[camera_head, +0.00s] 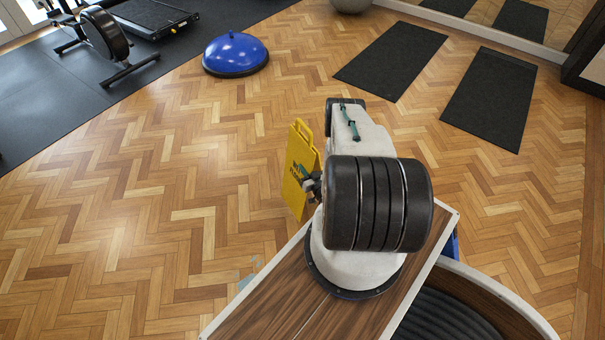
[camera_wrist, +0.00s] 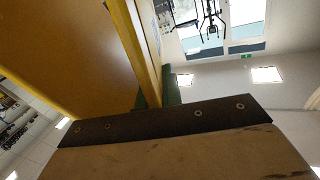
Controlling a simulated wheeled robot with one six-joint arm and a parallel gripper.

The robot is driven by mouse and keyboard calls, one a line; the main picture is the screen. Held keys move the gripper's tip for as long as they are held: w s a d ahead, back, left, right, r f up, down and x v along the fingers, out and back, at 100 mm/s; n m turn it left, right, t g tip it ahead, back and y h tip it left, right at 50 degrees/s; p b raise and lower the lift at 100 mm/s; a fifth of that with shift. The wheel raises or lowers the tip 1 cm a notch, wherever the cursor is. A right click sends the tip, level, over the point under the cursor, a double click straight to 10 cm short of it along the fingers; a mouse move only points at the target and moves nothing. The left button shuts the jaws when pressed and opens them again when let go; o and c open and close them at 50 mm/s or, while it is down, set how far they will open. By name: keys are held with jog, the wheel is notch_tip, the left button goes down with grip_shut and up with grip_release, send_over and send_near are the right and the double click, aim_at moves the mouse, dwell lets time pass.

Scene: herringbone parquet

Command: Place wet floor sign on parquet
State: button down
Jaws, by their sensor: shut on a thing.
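The yellow wet floor sign (camera_head: 301,168) is upright and slightly tilted, just left of my arm in the head view. My gripper (camera_head: 312,185) is shut on the sign, partly hidden behind my arm. In the wrist view the sign (camera_wrist: 75,50) fills the upper left, close to the camera. The herringbone parquet (camera_head: 130,225) spreads around and behind the sign. I cannot tell whether the sign's lower edge touches the floor, as my own body hides part of it.
A blue balance dome (camera_head: 236,54) stands on the parquet farther back. Two black mats (camera_head: 390,58) lie at the back right. A black rubber floor area (camera_head: 50,95) with exercise machines is at the left. Open parquet lies left of the sign.

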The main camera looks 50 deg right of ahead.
jog(key=shift+s+a+f, duration=0.1)
jog(key=shift+f, duration=1.55)
jog(key=c, duration=1.6)
grip_release()
jog(key=shift+f, duration=0.15)
jog(key=shift+o, duration=0.2)
